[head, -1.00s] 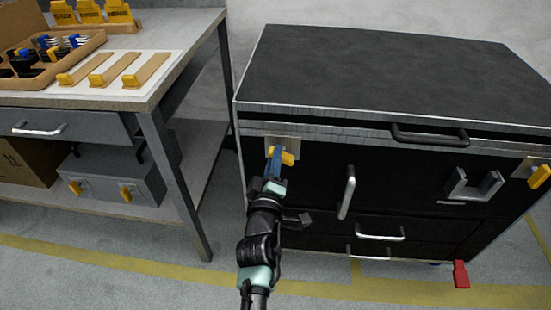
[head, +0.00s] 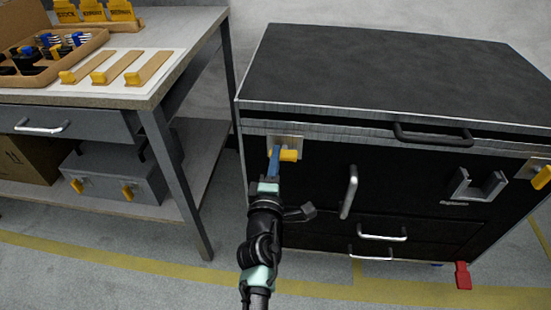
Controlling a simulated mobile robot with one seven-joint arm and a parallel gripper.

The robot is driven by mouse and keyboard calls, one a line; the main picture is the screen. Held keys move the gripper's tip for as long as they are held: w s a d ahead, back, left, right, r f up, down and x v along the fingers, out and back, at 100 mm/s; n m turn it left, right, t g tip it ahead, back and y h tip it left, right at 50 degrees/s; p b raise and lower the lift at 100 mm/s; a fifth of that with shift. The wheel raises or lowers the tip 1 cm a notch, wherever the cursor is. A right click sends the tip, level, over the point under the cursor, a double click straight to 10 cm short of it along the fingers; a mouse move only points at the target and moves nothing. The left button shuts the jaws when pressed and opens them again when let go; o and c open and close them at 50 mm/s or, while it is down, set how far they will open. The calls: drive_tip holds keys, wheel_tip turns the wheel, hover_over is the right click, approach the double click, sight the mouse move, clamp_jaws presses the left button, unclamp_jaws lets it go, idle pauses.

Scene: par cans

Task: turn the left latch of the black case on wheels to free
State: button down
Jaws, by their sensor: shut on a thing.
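The black case (head: 390,75) stands on the right, its lid top and front facing me. Its left latch (head: 290,155) is a yellow handle on a metal plate at the upper left of the front. The handle lies about level, pointing right. My gripper (head: 273,162) reaches up from below and is shut on the left latch; its blue fingers hide the handle's left part. The right latch (head: 541,177), also yellow, sits at the picture's right edge and is tilted.
A metal bar handle (head: 349,192) stands out from the case front, right of my arm. Drawer handles (head: 382,236) are lower down. A workbench (head: 150,95) with trays stands on the left. A red pedal-like part (head: 463,275) is near the floor.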

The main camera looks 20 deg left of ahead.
drive_tip(key=c, duration=0.8)
unclamp_jaws()
drive_tip(key=shift+s, duration=0.1)
drive_tip(key=v, duration=1.2)
drive_tip(key=shift+s+p, duration=0.4)
drive_tip(key=shift+p, duration=0.05)
drive_tip(key=shift+d, duration=0.1)
